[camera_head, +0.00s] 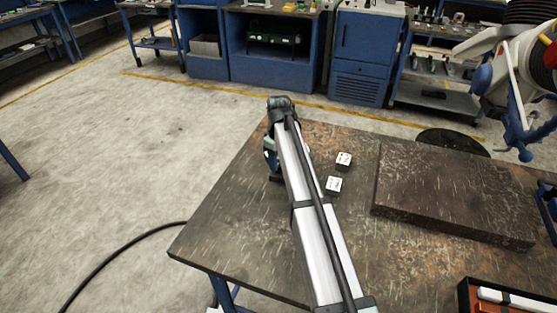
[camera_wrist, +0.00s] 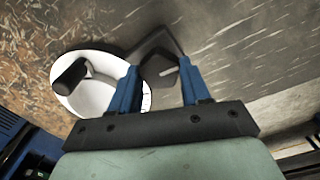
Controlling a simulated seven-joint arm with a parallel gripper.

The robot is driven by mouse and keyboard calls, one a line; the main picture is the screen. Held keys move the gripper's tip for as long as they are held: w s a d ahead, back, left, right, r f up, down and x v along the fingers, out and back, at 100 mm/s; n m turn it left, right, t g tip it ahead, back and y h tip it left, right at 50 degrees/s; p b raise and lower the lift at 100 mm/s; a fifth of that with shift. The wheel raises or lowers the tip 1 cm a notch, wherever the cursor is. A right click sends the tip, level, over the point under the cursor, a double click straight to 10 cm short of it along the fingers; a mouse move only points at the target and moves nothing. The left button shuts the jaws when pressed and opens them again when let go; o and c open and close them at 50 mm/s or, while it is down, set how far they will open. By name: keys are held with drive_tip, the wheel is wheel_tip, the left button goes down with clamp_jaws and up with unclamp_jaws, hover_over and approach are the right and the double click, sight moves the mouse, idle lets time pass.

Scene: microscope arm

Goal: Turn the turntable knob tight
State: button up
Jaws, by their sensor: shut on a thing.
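In the wrist view, a dark faceted knob (camera_wrist: 157,76) sits between the two blue fingers of my gripper (camera_wrist: 160,65), which is shut on it. A thin dark bracket or its shadow shows beside the knob. A white round piece (camera_wrist: 98,91) lies left of the knob, partly behind the left finger. A black stub (camera_wrist: 70,75) stands out from it. In the head view my gripper's end is low over the table's far left edge, mostly hidden by the arm, and the knob cannot be made out.
Two small white marked blocks (camera_head: 344,160) (camera_head: 333,184) lie right of my arm on the worn table (camera_head: 235,220). A thick dark slab (camera_head: 450,190) fills the table's right. An orange-edged box (camera_head: 505,300) is front right. White-and-blue equipment (camera_head: 515,85) hangs upper right.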

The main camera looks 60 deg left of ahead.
drive_tip(key=c, duration=0.3)
drive_tip(key=shift+m, duration=0.3)
drive_tip(key=m, duration=0.3)
drive_tip(key=shift+m, duration=0.3)
drive_tip(key=m, duration=0.3)
drive_tip(key=shift+m, duration=0.4)
drive_tip(key=m, duration=0.4)
drive_tip(key=shift+m, duration=2)
